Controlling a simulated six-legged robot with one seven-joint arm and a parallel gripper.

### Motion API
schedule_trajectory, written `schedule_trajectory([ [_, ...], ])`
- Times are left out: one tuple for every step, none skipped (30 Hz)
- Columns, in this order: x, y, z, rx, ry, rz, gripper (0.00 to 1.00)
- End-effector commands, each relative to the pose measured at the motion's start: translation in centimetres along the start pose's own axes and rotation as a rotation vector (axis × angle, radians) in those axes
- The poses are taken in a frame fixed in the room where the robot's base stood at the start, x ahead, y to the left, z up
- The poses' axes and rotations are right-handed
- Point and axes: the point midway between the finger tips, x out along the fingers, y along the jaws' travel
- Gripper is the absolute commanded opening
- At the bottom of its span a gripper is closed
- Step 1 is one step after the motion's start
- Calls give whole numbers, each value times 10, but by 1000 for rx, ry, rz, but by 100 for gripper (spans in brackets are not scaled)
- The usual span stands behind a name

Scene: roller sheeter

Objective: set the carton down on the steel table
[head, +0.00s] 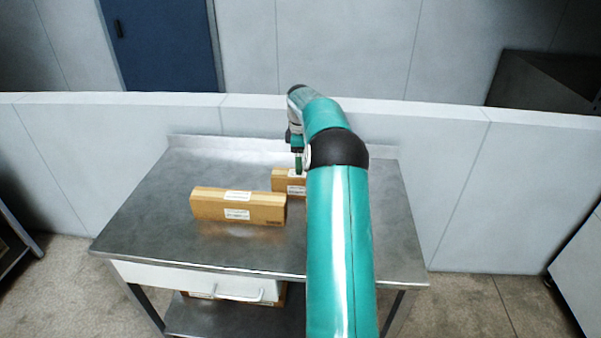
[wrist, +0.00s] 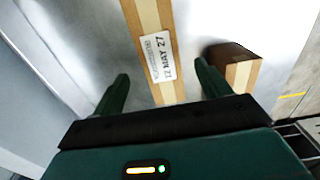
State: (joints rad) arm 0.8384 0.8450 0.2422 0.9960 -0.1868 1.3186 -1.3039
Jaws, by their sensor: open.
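One brown carton with tan tape and a white label stands at the back of the steel table (head: 180,175), partly hidden behind my arm; this rear carton (head: 288,180) appears to rest on the tabletop. My gripper (head: 297,164) is just above it. In the wrist view my gripper (wrist: 162,82) is open, with one finger on each side of the strip of the rear carton (wrist: 150,25). Its printed label lies near the fingertips. Whether the fingers touch the carton cannot be told.
A second, similar carton (head: 238,207) stands on the table in front and to the left; its end (wrist: 236,68) shows beside the right finger in the wrist view. The table's left part is bare. A low pale wall (head: 70,140) runs behind the table. A drawer (head: 200,282) is below.

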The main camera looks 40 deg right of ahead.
Motion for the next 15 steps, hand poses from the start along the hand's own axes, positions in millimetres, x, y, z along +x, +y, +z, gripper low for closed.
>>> schedule_trajectory([
  [-10,0,0,0,0,1,76],
  [-14,0,0,1,0,2,76],
  [-19,0,0,1,0,2,76],
  [-22,0,0,1,0,0,76],
  [-24,0,0,1,0,0,76],
  [-27,0,0,1,0,0,76],
  [-28,0,0,1,1,0,76],
  [-29,0,0,1,0,0,76],
  [-30,0,0,1,0,0,76],
  [-30,0,0,1,0,0,76],
  [-31,0,0,1,0,0,76],
  [-32,-2,-2,1,0,1,76],
  [-34,-3,-4,2,-1,4,76],
  [-38,-6,-8,3,-1,7,76],
  [-45,-10,-15,7,-2,15,76],
])
